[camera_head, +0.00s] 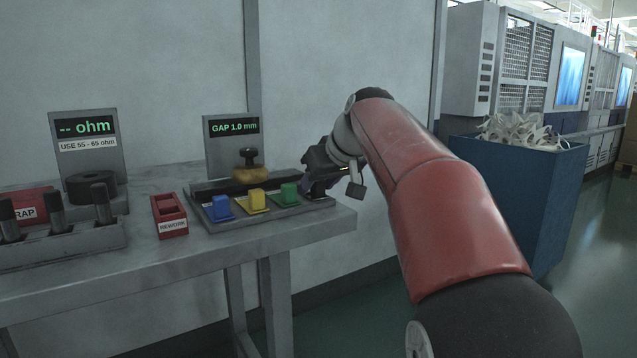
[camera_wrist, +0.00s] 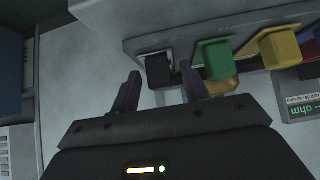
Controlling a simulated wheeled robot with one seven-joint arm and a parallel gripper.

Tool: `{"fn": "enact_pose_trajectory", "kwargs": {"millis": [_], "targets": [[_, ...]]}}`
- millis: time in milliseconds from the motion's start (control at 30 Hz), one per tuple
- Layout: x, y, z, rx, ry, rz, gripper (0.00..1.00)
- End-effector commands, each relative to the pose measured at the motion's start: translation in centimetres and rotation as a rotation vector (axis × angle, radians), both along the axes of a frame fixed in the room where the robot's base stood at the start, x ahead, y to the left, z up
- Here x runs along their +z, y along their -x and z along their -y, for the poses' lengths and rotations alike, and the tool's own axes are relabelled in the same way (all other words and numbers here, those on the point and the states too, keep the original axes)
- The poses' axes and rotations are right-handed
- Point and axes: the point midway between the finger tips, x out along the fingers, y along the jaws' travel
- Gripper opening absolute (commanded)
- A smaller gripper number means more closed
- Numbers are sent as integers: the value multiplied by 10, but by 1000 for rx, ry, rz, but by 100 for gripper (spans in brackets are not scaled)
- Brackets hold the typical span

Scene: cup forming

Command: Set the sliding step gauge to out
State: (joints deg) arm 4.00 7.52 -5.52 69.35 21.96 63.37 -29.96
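The step gauge is a dark grey base (camera_head: 262,215) at the right end of the bench, carrying a blue (camera_head: 220,208), a yellow (camera_head: 257,200) and a green block (camera_head: 289,194). A small black block (camera_wrist: 158,68) sits at its right end, beside the green block. A brass piece with a black knob (camera_head: 250,158) stands behind the coloured blocks. My gripper (camera_wrist: 159,82) is open, its fingertips just short of the black block and on either side of it; contact cannot be told. In the head view my gripper (camera_head: 318,180) partly hides that end.
A display (camera_head: 233,127) behind the gauge reads GAP 1.0 mm. A red REWORK tray (camera_head: 169,215) stands left of the gauge. Further left are an ohm display (camera_head: 86,127) and a rack of dark-handled pieces (camera_head: 60,240). A blue bin (camera_head: 510,195) is right of the bench.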

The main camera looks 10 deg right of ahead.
Motion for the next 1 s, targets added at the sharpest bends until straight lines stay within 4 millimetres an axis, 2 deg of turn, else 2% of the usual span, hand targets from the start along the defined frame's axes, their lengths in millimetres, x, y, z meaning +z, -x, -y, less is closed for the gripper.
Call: {"fn": "enact_pose_trajectory", "kwargs": {"millis": [267,500,700,1000], "targets": [[7,4,1,-1,0,3,45],[36,31,10,-1,0,5,45],[53,48,16,-1,0,3,45],[55,53,17,0,0,1,45]]}}
